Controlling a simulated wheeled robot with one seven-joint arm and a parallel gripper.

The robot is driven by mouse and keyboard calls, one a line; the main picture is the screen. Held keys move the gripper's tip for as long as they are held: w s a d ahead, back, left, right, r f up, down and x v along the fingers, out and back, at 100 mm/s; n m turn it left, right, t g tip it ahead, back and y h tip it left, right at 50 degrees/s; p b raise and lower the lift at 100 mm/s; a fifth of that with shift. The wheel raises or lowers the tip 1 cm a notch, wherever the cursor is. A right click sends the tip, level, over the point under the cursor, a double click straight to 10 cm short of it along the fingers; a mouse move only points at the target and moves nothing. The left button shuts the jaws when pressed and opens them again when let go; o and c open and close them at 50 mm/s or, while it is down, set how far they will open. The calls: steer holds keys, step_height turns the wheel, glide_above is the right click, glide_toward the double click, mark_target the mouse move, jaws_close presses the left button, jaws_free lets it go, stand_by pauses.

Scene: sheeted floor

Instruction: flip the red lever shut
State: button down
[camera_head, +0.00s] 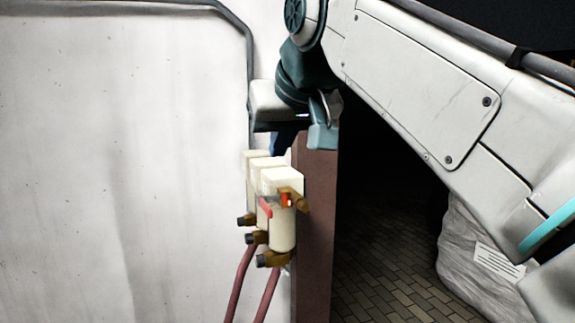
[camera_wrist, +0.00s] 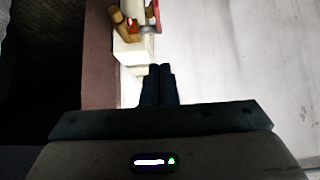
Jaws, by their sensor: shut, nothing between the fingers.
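The red lever (camera_head: 265,207) sits on the side of a cream valve unit (camera_head: 283,225) mounted by the wall. It is small and slants along the unit's left side. In the wrist view the lever (camera_wrist: 156,14) shows at the top edge, partly cut off, beside the cream unit (camera_wrist: 132,52).
More cream units stand in a row behind the front one. Brass fittings (camera_head: 270,259) and red hoses (camera_head: 240,285) hang below. A brown post (camera_head: 315,230) stands close at right, then a dark opening with a tiled floor (camera_head: 385,270) and a wrapped bundle (camera_head: 475,255).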

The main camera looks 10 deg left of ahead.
glide_above(266, 204)
steer(key=s+d, duration=0.1)
steer(key=s, duration=0.1)
steer(key=f, duration=0.6)
steer(key=shift+s+d+f, duration=0.1)
steer(key=shift+s+f, duration=0.1)
steer(key=shift+f, duration=0.1)
step_height(266, 204, down, 2)
steer(key=shift+f, duration=0.9)
steer(key=shift+d, duration=0.1)
steer(key=shift+f+b, duration=0.15)
steer(key=shift+b, duration=0.5)
